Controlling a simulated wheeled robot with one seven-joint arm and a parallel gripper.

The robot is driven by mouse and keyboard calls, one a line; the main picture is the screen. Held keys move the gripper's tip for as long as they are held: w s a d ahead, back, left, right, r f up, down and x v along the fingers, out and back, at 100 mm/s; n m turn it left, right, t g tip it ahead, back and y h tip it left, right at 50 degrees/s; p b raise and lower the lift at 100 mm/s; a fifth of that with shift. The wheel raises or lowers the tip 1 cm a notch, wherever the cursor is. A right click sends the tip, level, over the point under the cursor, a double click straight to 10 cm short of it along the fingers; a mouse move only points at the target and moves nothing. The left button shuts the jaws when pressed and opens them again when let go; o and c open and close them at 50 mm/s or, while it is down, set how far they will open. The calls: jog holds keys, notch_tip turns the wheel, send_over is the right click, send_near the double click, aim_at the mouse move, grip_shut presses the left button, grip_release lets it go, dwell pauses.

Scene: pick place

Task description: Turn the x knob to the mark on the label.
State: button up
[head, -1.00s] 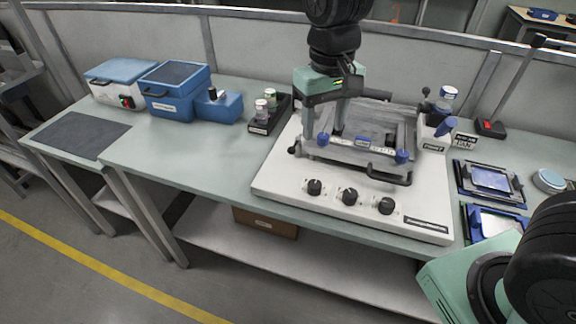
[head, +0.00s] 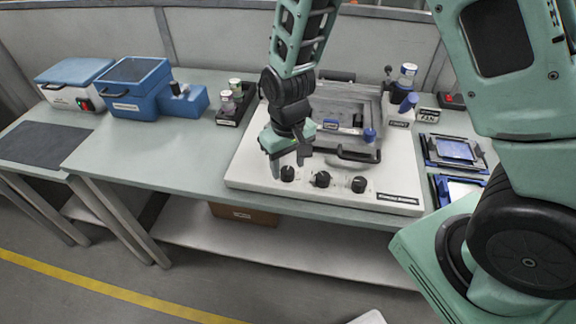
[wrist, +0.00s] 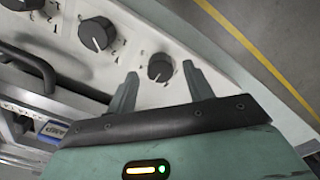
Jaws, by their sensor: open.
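Three round black knobs sit in a row on the sloping front of a white machine (head: 245,165): the left knob (head: 287,174), the middle knob (head: 321,179) and the right knob (head: 359,185). I cannot read which one is labelled x. My gripper (head: 288,167) is open over the left knob. In the wrist view the left knob (wrist: 160,68) shows between the two spread fingertips (wrist: 159,72), with no visible contact. Its pale pointer line shows on its face. The middle knob (wrist: 97,33) lies to the upper left, with small printed marks around it.
A metal frame with a handle (head: 345,157) stands on the machine behind the knobs. Blue boxes (head: 135,88) and a bottle rack (head: 232,112) stand to the left. Framed screens (head: 455,150) lie to the right. The table front left of the machine is clear.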

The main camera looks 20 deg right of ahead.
jog(key=shift+f, duration=0.8)
jog(key=c, duration=1)
jog(key=shift+n, duration=0.4)
jog(key=n, duration=0.3)
jog(key=shift+n, duration=0.4)
jog(key=shift+n+p, duration=0.55)
jog(key=shift+n, duration=1.55)
